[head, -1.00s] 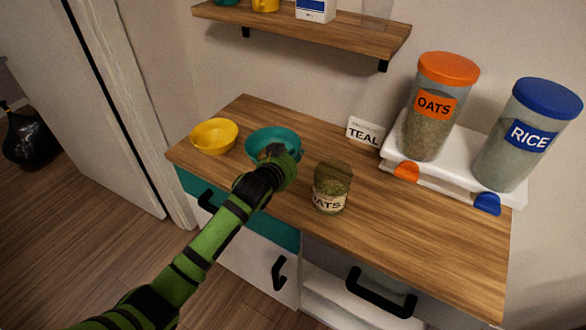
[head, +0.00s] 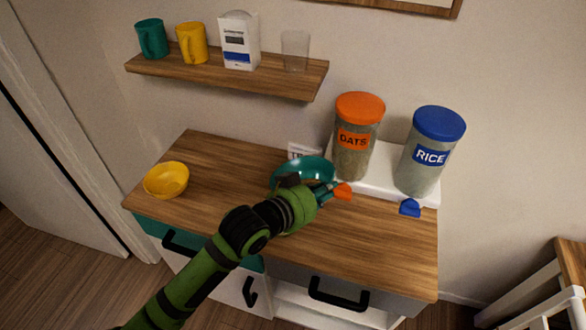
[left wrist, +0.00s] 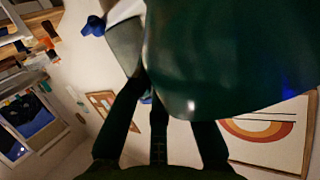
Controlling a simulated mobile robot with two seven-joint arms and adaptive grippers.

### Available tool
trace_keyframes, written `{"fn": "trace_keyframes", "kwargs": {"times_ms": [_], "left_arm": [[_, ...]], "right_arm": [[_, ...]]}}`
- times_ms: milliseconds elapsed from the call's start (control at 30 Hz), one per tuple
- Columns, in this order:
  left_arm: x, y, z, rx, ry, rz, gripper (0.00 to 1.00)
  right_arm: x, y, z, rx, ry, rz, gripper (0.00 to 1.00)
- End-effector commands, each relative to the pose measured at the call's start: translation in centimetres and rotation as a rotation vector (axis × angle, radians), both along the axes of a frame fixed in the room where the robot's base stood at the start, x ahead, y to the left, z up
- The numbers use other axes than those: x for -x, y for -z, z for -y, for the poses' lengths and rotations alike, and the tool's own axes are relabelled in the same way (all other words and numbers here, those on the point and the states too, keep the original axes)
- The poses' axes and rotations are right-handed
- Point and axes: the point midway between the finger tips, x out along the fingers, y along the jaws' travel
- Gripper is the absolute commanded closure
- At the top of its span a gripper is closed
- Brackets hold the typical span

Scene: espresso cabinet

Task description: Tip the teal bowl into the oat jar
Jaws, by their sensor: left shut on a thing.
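My left gripper (head: 302,192) is shut on the teal bowl (head: 303,167) at its near side. The bowl is over the counter, in front of the small sign and left of the orange-lidded dispenser. Its inside faces up towards the head camera; any contents are hard to make out. In the left wrist view the bowl (left wrist: 230,60) fills the upper right, dark, at the gripper's black fingers (left wrist: 165,110). The small glass oat jar does not show now; my left gripper and forearm cover that part of the counter. My right gripper is not in view.
A yellow bowl (head: 166,180) stands at the counter's left end. Dispensers labelled OATS (head: 354,140) and RICE (head: 430,155) stand on a white base at the back right. A wall shelf (head: 225,75) holds two mugs, a carton and a clear glass. The counter's front right is clear.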

Motion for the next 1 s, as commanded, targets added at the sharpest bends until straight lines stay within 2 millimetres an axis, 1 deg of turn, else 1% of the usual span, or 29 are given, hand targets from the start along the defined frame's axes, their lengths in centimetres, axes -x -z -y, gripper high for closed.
{"fn": "trace_keyframes", "kwargs": {"times_ms": [33,133,367,533,1000], "left_arm": [[0.6,-0.9,0.5,0.01,0.015,-0.003,1.0],[1.2,-1.1,1.0,0.021,0.03,-0.011,1.0],[1.1,0.1,0.9,0.077,0.034,-0.064,1.0],[0.7,1.6,0.5,0.156,0.033,-0.133,1.0],[0.7,1.4,0.6,0.161,0.035,-0.132,1.0]], "right_arm": [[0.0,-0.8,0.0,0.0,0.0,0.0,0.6],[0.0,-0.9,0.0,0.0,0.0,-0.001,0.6],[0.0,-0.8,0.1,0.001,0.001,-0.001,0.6],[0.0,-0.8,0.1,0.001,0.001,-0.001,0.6],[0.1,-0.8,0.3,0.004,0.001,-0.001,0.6]]}}
